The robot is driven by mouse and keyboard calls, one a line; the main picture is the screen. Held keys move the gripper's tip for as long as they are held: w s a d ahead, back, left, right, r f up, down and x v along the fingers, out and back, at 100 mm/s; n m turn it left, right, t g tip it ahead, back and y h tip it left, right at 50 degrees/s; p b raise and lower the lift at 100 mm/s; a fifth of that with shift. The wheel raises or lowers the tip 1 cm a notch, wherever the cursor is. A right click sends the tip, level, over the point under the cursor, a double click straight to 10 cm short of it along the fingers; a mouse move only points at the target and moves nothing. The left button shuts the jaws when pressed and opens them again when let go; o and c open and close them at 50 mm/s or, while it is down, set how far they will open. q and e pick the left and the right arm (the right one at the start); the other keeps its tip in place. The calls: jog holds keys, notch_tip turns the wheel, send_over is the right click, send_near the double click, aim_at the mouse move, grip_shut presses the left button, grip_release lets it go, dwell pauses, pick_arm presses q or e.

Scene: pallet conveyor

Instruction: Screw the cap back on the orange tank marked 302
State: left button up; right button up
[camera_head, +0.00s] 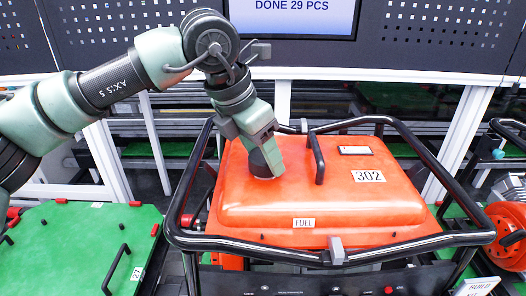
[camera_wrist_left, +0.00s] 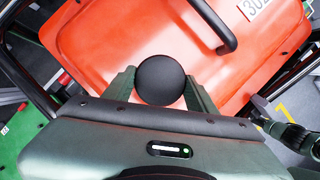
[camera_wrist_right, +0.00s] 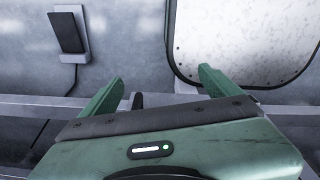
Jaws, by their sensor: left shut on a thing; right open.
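The orange tank (camera_head: 330,205) carries the labels 302 and FUEL and sits inside a black tubular frame. A dark round cap (camera_head: 262,165) is at the left part of the tank's top. My left gripper (camera_head: 268,150) comes down from above and is shut on the cap; it also shows in the left wrist view, where the cap (camera_wrist_left: 160,80) is between the fingers. Whether the cap touches the filler neck is hidden beneath it. My right gripper (camera_wrist_right: 160,88) is open and empty, facing a grey wall, away from the tank.
A black handle (camera_head: 317,158) stands on the tank top just right of the cap. The black frame tube (camera_head: 410,245) surrounds the tank. A green panel unit (camera_head: 70,245) is at the left, and a red reel (camera_head: 507,235) at the right. A screen (camera_head: 292,12) hangs behind.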

pick_arm(q)
jog(key=shift+w+r+m+g+h+p, duration=0.1)
jog(key=shift+m+g+h+p, duration=0.35)
jog(key=shift+m, duration=0.95)
jog(key=shift+r+m+g+p, duration=0.1)
jog(key=shift+m+g+p, duration=0.35)
jog(key=shift+m, duration=0.35)
jog(key=shift+w+m+g+p, duration=0.1)
jog(key=shift+m+g+p, duration=0.3)
jog(key=shift+m+p, duration=0.7)
jog(key=shift+m+b, duration=0.3)
jog(key=shift+m, duration=0.1)
jog(key=shift+w+m+g+p, duration=0.1)
jog(key=shift+m+g+p, duration=0.4)
jog(key=shift+m+p, duration=0.5)
jog(key=shift+m+g+p, duration=0.4)
jog(key=shift+m+p, duration=0.1)
jog(key=shift+m, duration=0.8)
